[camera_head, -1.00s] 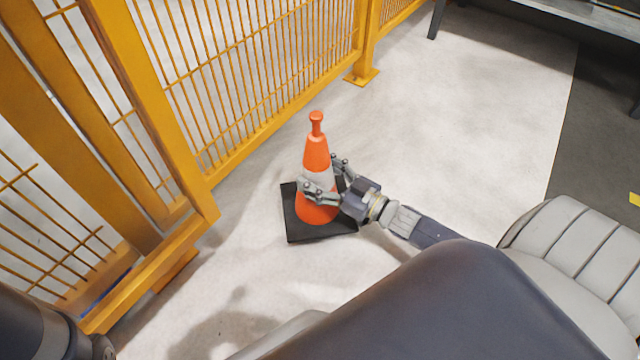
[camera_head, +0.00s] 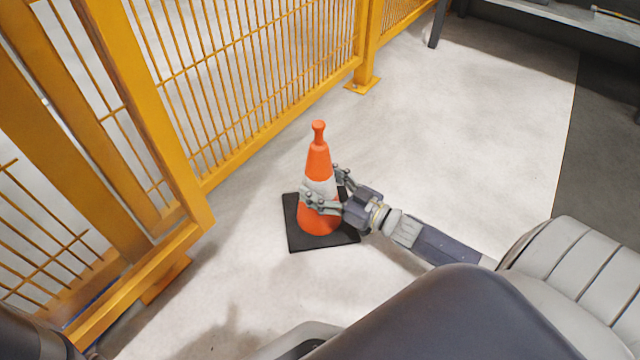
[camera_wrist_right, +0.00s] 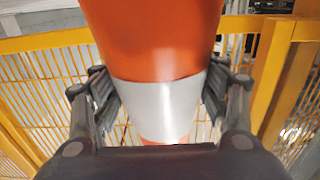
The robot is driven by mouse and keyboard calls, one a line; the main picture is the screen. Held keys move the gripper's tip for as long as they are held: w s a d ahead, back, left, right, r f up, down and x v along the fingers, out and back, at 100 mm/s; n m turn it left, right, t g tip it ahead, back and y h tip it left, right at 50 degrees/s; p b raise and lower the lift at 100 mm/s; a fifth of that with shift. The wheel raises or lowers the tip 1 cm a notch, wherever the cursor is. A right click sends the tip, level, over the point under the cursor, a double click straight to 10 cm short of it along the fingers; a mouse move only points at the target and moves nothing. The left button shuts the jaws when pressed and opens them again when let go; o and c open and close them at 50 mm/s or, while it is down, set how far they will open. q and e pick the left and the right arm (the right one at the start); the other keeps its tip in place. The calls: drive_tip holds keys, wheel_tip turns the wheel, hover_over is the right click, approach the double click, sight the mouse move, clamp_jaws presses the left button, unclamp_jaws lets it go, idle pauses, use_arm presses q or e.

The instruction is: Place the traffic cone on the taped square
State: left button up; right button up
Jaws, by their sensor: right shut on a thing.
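The orange traffic cone (camera_head: 318,162) with a white band and a square black base stands upright in the middle of the head view. My right gripper (camera_head: 325,191) is shut on it around the white band, one finger on each side. In the right wrist view the cone (camera_wrist_right: 155,45) fills the middle, with the fingers of my right gripper (camera_wrist_right: 158,100) pressed against both sides of the band. I cannot tell whether the base touches the floor. No taped square shows. My left gripper is not in view.
A yellow mesh fence (camera_head: 260,75) runs along the left and back, with a post foot (camera_head: 362,86) beyond the cone. A grey table (camera_head: 540,12) stands at the back right. Pale floor (camera_head: 480,120) is clear right of the cone, up to a dark floor area (camera_head: 610,150).

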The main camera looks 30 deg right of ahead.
drive_tip(key=o, duration=2.1)
drive_tip(key=shift+s+r, duration=0.1)
drive_tip(key=shift+s, duration=0.05)
drive_tip(key=p+v, duration=0.6)
drive_tip(key=v, duration=0.5)
drive_tip(key=shift+s+d, duration=0.2)
drive_tip(key=shift+s, duration=0.1)
